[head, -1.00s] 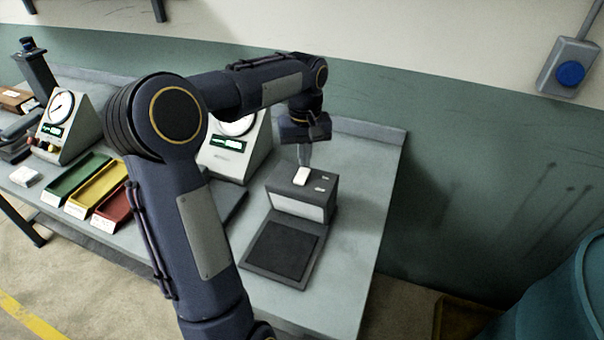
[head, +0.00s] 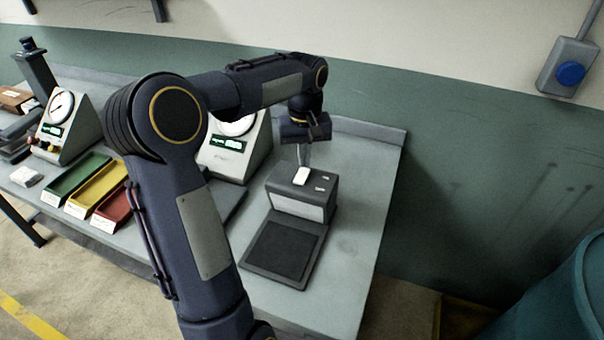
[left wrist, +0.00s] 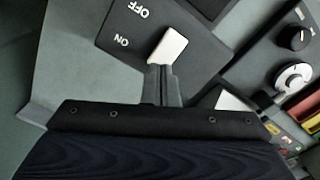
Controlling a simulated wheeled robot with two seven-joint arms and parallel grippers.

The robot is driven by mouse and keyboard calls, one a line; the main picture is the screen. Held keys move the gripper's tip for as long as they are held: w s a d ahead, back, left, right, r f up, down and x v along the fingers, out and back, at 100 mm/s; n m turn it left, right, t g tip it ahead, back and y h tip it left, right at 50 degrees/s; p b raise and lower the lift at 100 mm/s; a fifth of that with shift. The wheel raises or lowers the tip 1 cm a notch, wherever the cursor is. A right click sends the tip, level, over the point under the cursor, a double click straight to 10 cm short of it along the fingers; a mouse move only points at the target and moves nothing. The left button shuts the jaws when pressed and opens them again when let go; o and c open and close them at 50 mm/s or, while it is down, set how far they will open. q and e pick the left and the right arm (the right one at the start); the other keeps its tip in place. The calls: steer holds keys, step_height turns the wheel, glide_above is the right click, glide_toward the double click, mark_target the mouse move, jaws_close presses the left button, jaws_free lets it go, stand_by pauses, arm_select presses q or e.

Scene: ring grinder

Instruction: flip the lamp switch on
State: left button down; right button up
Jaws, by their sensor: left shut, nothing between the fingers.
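The lamp box (head: 300,205) is a dark box with a pale front panel and a dark pad at its base, near the right end of the bench. The white switch (head: 301,176) is on its top; in the left wrist view the switch (left wrist: 168,48) lies beside the ON and OFF labels. My left gripper (head: 303,163) points down just behind the switch. In the left wrist view its closed fingers (left wrist: 161,72) are at the switch's near edge, nearer the ON label than OFF; whether they touch cannot be told. My right gripper is not in view.
Two dial gauges stand on the bench (head: 350,270), one (head: 68,125) at the left and one (head: 236,150) behind my arm. Green, yellow and red trays (head: 95,190) lie at the left. A blue wall button (head: 571,73) is at upper right.

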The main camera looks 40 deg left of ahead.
mark_target(305, 173)
arm_select(q)
steer(key=shift+f+b, duration=0.65)
steer(key=shift+f, duration=0.4)
steer(key=shift+r, duration=0.1)
stand_by(0.3)
step_height(305, 173, up, 7)
steer(key=p, duration=0.6)
stand_by(0.6)
steer(key=s+d+m+t+h, duration=0.2)
steer(key=s+d+m, duration=0.2)
steer(key=s+d, duration=0.4)
steer(key=s+d+f+m+t+h, duration=0.1)
steer(key=s+d+m+t, duration=0.2)
steer(key=s+d, duration=0.6)
steer(key=s+m, duration=0.1)
steer(key=s, duration=0.3)
steer(key=shift+s+d+f+t+h, duration=0.2)
steer(key=shift+s+f+t+h, duration=0.1)
steer(key=shift+s+h, duration=0.1)
